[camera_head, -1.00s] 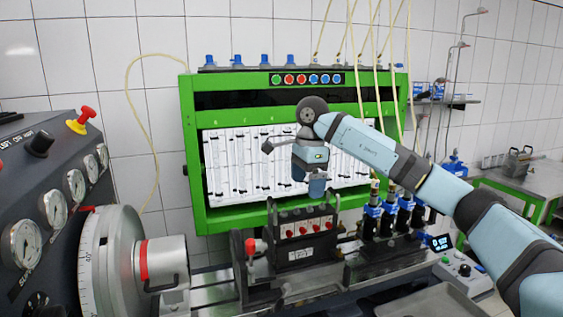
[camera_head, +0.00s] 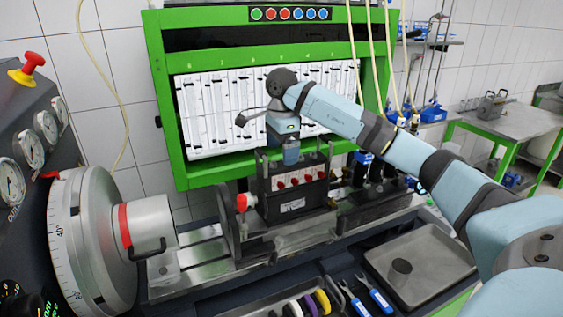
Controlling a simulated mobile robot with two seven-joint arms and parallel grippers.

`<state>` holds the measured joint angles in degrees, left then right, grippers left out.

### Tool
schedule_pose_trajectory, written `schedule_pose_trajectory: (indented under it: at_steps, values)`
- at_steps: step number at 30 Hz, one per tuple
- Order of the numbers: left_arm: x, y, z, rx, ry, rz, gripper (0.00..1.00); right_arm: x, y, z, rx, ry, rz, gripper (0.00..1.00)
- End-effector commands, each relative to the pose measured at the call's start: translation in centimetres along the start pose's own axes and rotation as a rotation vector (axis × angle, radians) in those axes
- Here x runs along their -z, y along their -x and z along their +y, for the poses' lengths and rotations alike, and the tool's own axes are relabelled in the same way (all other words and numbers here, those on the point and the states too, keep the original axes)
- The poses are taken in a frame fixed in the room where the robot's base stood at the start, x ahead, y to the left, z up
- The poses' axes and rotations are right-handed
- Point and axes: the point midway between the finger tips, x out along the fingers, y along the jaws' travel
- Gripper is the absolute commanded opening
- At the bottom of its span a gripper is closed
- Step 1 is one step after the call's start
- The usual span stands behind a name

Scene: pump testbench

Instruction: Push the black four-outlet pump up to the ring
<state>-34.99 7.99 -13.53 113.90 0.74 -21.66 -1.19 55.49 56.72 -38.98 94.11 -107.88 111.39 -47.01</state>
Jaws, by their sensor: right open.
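The black pump (camera_head: 292,194) with its row of red-capped outlets sits upright on the bench rail, in the middle of the view. My left gripper is not in view.
A dark bracket with a red knob (camera_head: 242,203) stands just left of the pump. The green-framed test cabinet (camera_head: 162,110) rises behind. Black injectors (camera_head: 375,187) stand to the right. A grey tray (camera_head: 450,262), coloured rings (camera_head: 320,302) and blue-handled tools (camera_head: 378,300) lie in front.

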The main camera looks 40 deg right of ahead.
Motion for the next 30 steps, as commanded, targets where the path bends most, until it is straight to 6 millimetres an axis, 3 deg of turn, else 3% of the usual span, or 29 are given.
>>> schedule_pose_trajectory:
  at_steps: [3,9,20,23,30]
  values:
    - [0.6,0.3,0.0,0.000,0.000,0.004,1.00,0.0,-2.0,0.1,-0.003,0.001,0.000,0.96]
    - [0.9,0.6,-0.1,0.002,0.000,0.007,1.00,0.0,-4.0,0.0,-0.001,0.000,0.000,0.96]
    - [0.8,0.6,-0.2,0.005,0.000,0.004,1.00,0.0,-4.6,0.0,0.000,0.000,-0.001,0.96]
    - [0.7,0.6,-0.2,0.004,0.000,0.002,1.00,0.0,-4.6,0.0,0.000,0.000,-0.001,0.78]
    - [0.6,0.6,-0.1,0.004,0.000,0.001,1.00,0.0,-4.6,0.0,0.000,0.000,-0.001,0.23]
